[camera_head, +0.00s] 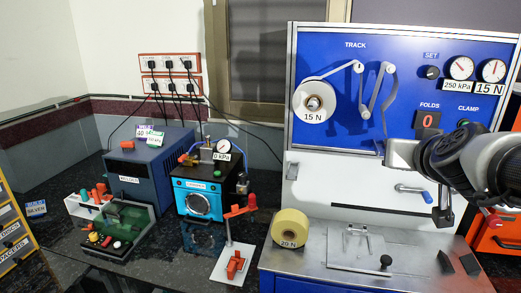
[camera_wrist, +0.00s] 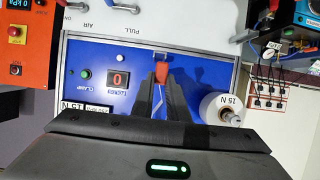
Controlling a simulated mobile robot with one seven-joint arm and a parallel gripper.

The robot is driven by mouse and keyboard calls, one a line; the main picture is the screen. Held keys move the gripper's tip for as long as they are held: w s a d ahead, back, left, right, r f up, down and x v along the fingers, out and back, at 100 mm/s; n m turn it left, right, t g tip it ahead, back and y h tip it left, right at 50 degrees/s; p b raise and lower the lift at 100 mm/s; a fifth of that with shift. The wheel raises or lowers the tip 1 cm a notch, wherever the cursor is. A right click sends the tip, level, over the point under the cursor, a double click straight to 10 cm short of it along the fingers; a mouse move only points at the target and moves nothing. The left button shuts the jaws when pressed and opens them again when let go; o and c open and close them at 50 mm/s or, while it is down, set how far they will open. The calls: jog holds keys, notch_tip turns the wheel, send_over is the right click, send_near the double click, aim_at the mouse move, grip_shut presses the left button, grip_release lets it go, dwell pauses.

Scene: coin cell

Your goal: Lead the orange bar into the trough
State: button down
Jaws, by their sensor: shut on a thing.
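My gripper (camera_wrist: 162,80) is shut on an orange piece, which I take to be the orange bar (camera_wrist: 162,71). It shows at the fingertips in the wrist view, in front of the lower part of the blue panel. A pale strip runs close to it. In the head view my gripper (camera_head: 400,153) is at the panel's lower edge, below the rollers, and the bar is hidden. A small grey bracket (camera_wrist: 160,55) lies just past the bar in the wrist view. I cannot tell whether it is the trough, or whether the bar touches it.
The 15 N roll (camera_head: 314,103) feeds a pale strip over rollers (camera_head: 365,112) towards my gripper. A blue-tipped lever (camera_head: 412,190) sticks out below. A yellow 20 N roll (camera_head: 290,227) and a clear plate (camera_head: 360,248) are on the metal bench (camera_head: 300,266).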

jog(key=w+a+f+p, duration=0.1)
jog(key=w+a+f, duration=0.15)
jog(key=a, duration=0.55)
jog(key=w+a+f, duration=0.2)
jog(key=a+f, duration=0.2)
jog(key=a, duration=0.3)
jog(key=w+a+f+p, duration=0.1)
jog(key=w+a+f, duration=0.25)
jog(key=a, duration=0.45)
jog(key=b+x, duration=0.6)
jog(key=x, duration=0.5)
jog(key=shift+d+r, duration=0.25)
jog(key=shift+r, duration=0.05)
jog(key=c, duration=1.7)
grip_release()
jog(key=shift+o, duration=0.2)
